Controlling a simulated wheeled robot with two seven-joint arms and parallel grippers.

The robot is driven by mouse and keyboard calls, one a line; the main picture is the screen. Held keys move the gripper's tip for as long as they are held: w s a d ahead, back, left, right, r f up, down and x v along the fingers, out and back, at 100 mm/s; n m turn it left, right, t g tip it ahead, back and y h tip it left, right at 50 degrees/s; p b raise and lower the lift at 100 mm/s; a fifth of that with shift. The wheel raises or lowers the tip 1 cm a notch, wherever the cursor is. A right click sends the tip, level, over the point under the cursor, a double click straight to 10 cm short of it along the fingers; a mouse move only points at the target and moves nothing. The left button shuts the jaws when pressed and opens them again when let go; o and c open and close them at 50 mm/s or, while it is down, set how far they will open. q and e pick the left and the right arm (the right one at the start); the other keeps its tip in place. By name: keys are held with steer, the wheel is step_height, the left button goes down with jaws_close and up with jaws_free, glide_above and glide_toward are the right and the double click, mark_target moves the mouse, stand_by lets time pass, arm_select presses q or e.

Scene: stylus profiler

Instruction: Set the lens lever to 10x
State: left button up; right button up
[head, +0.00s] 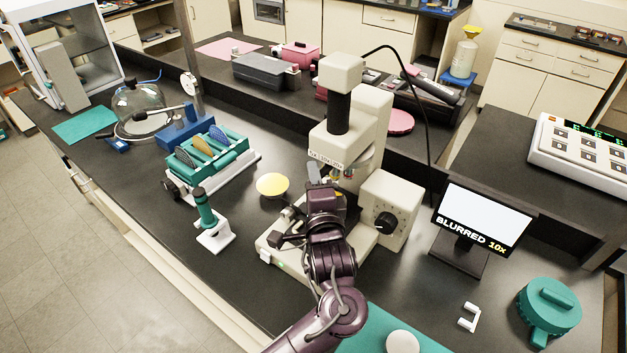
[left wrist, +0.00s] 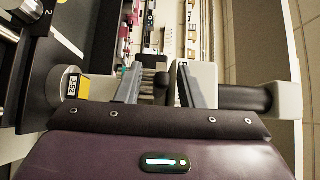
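The cream profiler (head: 375,115) stands mid-bench with a black vertical tube and a small scale label (head: 325,160) on its head. The monitor (head: 485,215) beside it reads "BLURRED 10x". My left gripper (head: 319,174) is right below and in front of the profiler head. In the left wrist view its two grey fingers (left wrist: 162,84) stand apart, with a black knob (left wrist: 162,80) showing between them. That knob may be the lens lever's end; I cannot tell whether a finger touches it. The lever is mostly hidden by my gripper in the head view. My right gripper is out of view.
A control box (head: 392,210) with a dark knob sits right of the profiler base. A yellow disc (head: 272,185), a teal rack (head: 208,152) and a teal-handled tool (head: 207,215) are to the left. A teal jar (head: 548,307) and a white bracket (head: 468,317) lie front right.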

arm_select(q)
steer(key=s+b, duration=0.2)
steer(key=s, duration=0.5)
steer(key=shift+s+d, duration=0.35)
steer(key=shift+d, duration=0.1)
